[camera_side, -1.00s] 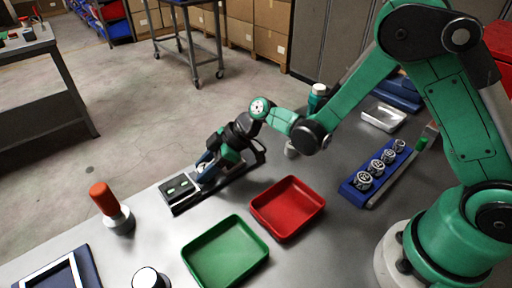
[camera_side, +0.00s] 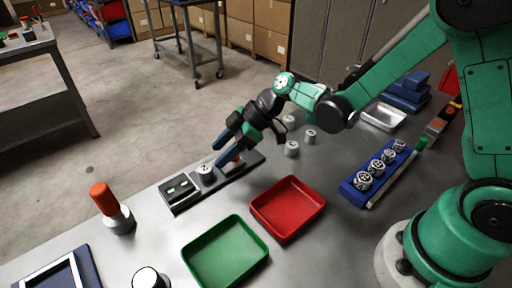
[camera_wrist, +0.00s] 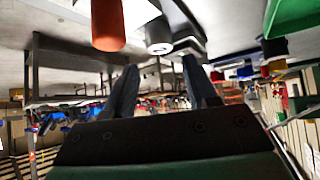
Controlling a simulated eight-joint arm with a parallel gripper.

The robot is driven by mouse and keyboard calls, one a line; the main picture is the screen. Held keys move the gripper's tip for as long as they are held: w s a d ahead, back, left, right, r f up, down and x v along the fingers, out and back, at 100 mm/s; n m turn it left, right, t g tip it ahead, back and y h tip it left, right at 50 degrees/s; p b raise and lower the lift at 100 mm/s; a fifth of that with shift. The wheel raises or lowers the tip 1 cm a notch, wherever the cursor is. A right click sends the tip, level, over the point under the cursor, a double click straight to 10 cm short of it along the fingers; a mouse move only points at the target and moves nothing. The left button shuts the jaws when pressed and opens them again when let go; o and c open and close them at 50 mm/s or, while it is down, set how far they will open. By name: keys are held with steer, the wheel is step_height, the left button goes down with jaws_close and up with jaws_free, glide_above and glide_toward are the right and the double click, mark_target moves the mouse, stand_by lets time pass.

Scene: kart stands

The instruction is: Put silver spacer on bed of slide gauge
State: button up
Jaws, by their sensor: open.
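The slide gauge (camera_side: 186,204) is a dark rail on the bench with a black block carrying green marks at its left end. A silver spacer (camera_side: 205,172) sits upright on its bed, just right of that block, with nothing gripping it. My gripper (camera_side: 218,155) is open and empty, above and to the right of the spacer, with its blue fingers apart. The fingers partly hide the gauge's right part, where a reddish piece (camera_side: 236,161) shows. In the wrist view my gripper (camera_wrist: 162,75) also has its fingers spread with nothing between them.
Several silver pieces stand behind the red tray (camera_side: 287,237), one of them here (camera_side: 291,149). A green tray (camera_side: 226,283) is in front. A red-handled tool (camera_side: 104,199) stands at left. A blue rack (camera_side: 352,188) holds several silver cylinders at right.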

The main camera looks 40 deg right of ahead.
steer(key=s+d+r+m+t+h, duration=0.3)
steer(key=s+d+r+m+h, duration=0.5)
steer(key=s+d+m, duration=0.3)
steer(key=shift+d+r+m, duration=0.15)
steer(key=shift+m, duration=0.65)
